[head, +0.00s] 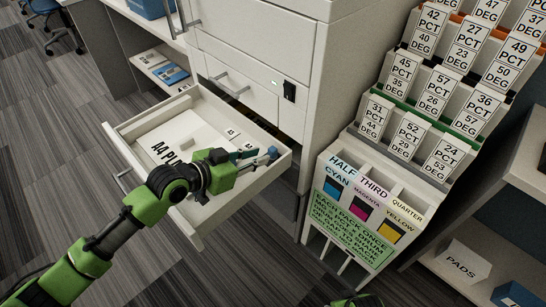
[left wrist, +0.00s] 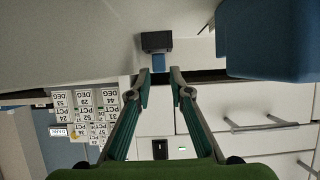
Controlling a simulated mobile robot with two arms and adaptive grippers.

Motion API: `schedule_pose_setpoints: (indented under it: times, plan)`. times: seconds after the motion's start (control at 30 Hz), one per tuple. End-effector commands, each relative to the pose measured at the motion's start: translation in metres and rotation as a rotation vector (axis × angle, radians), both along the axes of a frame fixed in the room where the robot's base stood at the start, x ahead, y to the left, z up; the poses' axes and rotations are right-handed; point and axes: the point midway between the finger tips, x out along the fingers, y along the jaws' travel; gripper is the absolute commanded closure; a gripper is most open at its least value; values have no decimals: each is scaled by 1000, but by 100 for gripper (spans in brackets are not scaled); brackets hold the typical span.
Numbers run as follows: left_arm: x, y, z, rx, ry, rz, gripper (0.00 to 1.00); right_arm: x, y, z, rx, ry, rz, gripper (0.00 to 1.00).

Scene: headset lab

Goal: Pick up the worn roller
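My left gripper (head: 262,157) reaches over the right end of the open drawer, at about rim height. In the left wrist view its fingers (left wrist: 159,78) converge, with a narrow gap at the tips. A small part with a blue stem and a dark block-like end (left wrist: 157,41) sits at the tips, the stem between them. It looks like the worn roller, and the gripper appears shut on it. In the head view only a bluish end (head: 272,151) shows past the fingers.
The drawer (head: 126,157) holds a pack marked A4 and small labelled cards. A white cabinet (head: 250,50) stands behind. A labelled sorter rack (head: 345,170) stands right, with number cards above. A large blue object (left wrist: 265,40) is close by in the wrist view.

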Motion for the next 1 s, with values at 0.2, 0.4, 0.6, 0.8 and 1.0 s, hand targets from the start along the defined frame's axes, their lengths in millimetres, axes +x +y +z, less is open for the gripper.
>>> schedule_pose_setpoints:
  times: [0.2,0.4,0.6,0.8,1.0]
  plan:
    - [20,-23,-15,-2,1,1,81,10,1,19,1,-14,-2,60]
    - [28,-31,-20,2,-2,0,81,12,1,29,1,-17,-3,60]
    - [28,-31,-20,1,0,0,83,12,1,29,1,-16,-3,60]
    - [28,-30,-20,1,-1,0,100,12,1,29,1,-17,-3,60]
    - [28,-30,-20,1,-1,0,100,12,1,29,2,-17,-3,60]
